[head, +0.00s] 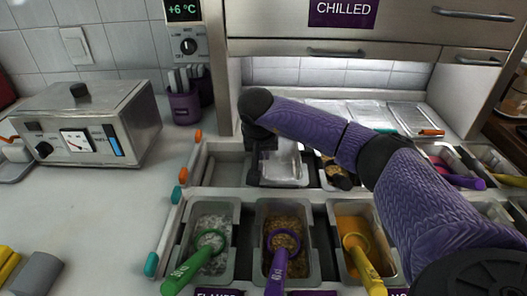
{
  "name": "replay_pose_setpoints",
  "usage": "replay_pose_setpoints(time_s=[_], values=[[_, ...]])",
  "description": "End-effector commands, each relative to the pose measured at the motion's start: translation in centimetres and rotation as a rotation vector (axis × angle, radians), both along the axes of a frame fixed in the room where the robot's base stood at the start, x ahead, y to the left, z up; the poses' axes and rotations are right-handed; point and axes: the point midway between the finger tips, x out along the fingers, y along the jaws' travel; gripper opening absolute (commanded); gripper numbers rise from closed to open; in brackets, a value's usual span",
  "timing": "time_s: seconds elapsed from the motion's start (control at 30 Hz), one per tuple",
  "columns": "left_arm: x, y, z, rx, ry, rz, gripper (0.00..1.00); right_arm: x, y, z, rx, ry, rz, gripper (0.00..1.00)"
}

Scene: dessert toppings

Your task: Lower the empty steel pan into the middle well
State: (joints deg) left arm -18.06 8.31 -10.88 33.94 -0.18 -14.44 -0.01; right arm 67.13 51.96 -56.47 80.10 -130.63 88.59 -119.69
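The empty steel pan (287,170) is at the back row of the topping counter, left of a pan with dark pieces. Its inside is bare and shiny. My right arm reaches in from the right, and its black gripper (260,168) points down at the pan's left rim. The fingers overlap that rim; whether they are closed on it is hard to see. The pan looks level and lies over or in the middle well, whose opening is mostly hidden by the pan and gripper. My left gripper is not in view.
The front row holds pans with a green scoop (195,262), a purple scoop (281,258) and a yellow scoop (361,260). An empty grey bay (222,168) lies left of the steel pan. A steel appliance (88,125) stands on the left counter. A chilled cabinet (330,48) overhangs the back.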

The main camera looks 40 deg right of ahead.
Motion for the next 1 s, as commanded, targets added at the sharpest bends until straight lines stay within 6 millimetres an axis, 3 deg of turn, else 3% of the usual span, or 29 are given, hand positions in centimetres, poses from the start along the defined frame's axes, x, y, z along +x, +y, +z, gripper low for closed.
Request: replay_pose_setpoints(time_s=[0.4, 1.0], values=[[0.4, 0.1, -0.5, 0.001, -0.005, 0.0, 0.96, 0.0, 0.0, -0.9, 0.0, 0.0, 0.0, 0.0], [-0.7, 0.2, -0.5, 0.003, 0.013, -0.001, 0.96, 0.0, 0.0, -1.4, -0.001, -0.001, 0.0, 0.0]])
